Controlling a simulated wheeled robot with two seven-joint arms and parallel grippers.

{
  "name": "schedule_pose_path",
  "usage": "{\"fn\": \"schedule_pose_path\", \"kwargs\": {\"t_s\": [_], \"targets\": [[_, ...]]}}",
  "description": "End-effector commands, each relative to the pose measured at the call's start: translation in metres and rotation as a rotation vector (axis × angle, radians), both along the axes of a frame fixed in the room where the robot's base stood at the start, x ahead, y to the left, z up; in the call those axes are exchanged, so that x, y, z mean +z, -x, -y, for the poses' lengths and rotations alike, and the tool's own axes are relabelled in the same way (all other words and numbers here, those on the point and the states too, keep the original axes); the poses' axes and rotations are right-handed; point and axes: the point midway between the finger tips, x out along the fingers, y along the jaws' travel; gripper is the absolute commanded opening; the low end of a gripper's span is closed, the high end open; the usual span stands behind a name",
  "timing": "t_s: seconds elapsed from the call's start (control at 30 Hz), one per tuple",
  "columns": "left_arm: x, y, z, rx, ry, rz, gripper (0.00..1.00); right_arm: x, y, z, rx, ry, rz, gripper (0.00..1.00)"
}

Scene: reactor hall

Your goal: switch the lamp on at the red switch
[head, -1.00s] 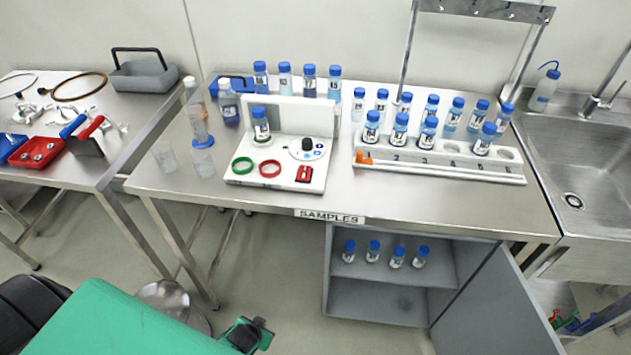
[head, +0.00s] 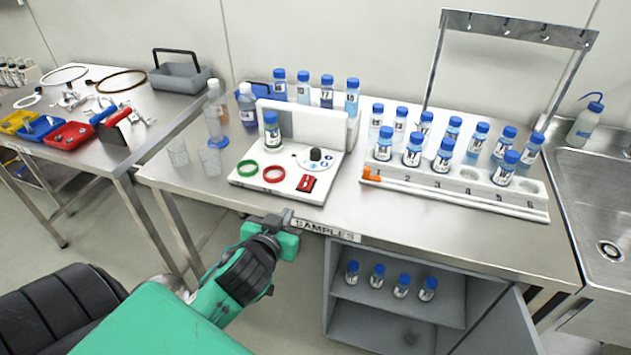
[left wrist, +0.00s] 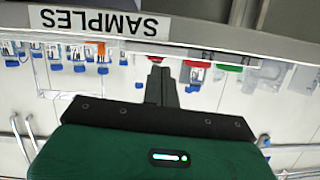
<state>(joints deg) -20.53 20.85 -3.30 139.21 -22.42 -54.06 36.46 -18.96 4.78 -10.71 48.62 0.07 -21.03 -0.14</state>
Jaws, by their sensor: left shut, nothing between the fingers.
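The red switch (head: 307,183) sits at the front right corner of a white unit (head: 245,181) on the steel table. Beside it are a red ring (head: 273,173), a green ring (head: 247,168) and a dial with a black knob (head: 315,155). I cannot single out a lamp. My left gripper (head: 288,217) is shut and empty, in front of the table edge, nearer to me than the switch and apart from it. In the left wrist view, my shut fingers (left wrist: 161,82) point toward the red switch (left wrist: 155,59), partly hiding it. My right gripper is out of view.
A labelled vial (head: 271,130) stands on the unit. Clear beakers (head: 209,160) are to its left, and a white rack (head: 455,195) of blue-capped vials to its right. The table's front edge with the SAMPLES label (head: 325,231) lies close to my gripper. An open cabinet (head: 385,322) is below.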

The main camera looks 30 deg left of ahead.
Motion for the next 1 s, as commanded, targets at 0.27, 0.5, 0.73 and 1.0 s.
{"fn": "schedule_pose_path", "kwargs": {"t_s": [0.27, 0.5, 0.73, 1.0], "targets": [[0.061, -0.011, -0.004, -0.019, 0.004, 0.215, 0.0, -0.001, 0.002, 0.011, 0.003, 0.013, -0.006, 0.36], [0.062, -0.012, -0.003, -0.02, 0.006, 0.22, 0.0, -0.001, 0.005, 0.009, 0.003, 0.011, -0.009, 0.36], [0.062, -0.02, -0.005, -0.021, 0.005, 0.22, 0.0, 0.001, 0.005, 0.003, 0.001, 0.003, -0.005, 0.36], [0.061, -0.063, -0.016, -0.021, 0.001, 0.22, 0.0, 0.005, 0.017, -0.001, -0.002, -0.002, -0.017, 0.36]]}}
